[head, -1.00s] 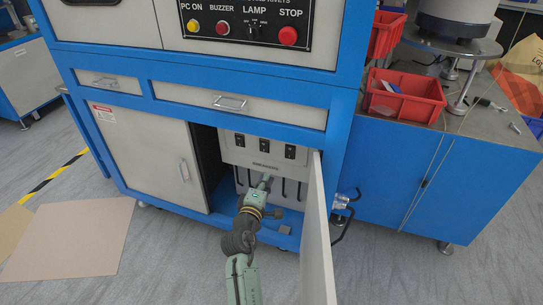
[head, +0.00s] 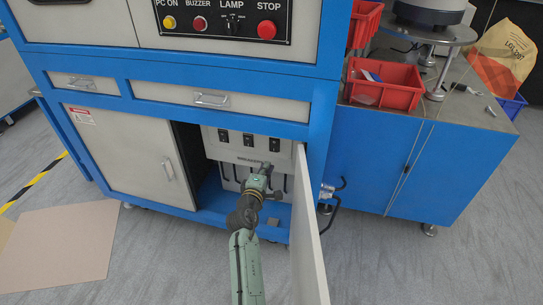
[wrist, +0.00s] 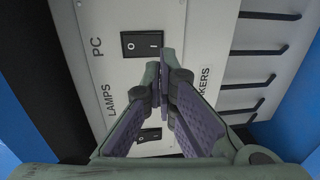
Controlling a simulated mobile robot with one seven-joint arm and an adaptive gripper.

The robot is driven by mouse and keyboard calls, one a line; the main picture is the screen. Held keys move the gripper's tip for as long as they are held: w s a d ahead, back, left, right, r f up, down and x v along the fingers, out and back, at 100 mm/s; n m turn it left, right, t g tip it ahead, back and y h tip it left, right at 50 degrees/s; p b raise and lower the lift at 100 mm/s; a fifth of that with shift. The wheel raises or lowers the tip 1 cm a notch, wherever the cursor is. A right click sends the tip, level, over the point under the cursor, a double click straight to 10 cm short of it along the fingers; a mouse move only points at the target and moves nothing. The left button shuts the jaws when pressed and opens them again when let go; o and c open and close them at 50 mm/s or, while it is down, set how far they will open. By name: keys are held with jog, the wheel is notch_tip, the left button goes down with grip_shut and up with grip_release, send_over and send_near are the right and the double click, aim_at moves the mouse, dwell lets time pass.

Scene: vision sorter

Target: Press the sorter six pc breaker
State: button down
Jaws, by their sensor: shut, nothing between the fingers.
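The PC breaker (head: 274,143) is the rightmost of three black rocker switches on the grey breaker panel (head: 235,153) inside the open lower cabinet. In the wrist view it is the upper switch (wrist: 141,44), beside the letters "PC". My gripper (wrist: 164,62) is shut and empty, its fingertips close to the right edge of that switch in the wrist view. In the head view my gripper (head: 265,168) is just below the PC breaker and slightly left of it. Contact cannot be told. The fingers hide part of the panel; another switch (wrist: 150,135) shows partly behind them.
The open cabinet door (head: 310,220) stands just right of my arm. A closed door (head: 135,160) is on the left. Black hooked rods (wrist: 265,50) stick out below the panel. Red bins (head: 385,85) stand on the bench at right.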

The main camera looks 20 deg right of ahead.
aim_at(274, 152)
jog(key=x, duration=0.7)
jog(key=b, duration=0.3)
jog(key=shift+w+d+t+h+b, duration=0.25)
jog(key=shift+w+t+h+b, duration=0.05)
jog(key=shift+w+b, duration=0.1)
jog(key=shift+s+f, duration=0.1)
